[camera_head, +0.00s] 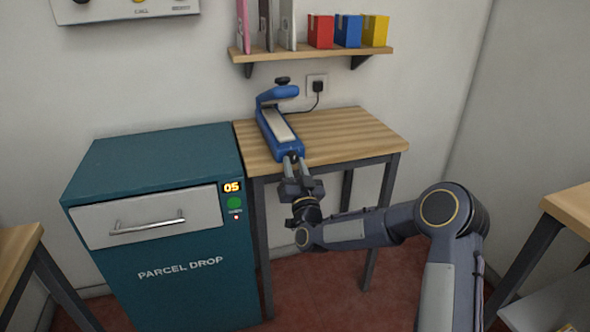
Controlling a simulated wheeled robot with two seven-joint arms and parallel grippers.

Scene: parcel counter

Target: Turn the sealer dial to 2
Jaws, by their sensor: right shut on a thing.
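The blue sealer (277,125) with a raised blue arm and a black knob on top stands on the wooden table (352,138). Its front end faces me at the table's front edge. My right gripper (294,160) is at that front end, its fingers shut on the small dark dial there. The fingers mostly cover the dial, and its numbers and setting are too small to read. My left gripper is not in view.
The teal parcel drop cabinet (165,210) stands close at the left, its display showing 05. A wall shelf (312,56) with folders and coloured boxes hangs above. A cord runs from the sealer to a wall socket (317,85). The table's right side is clear.

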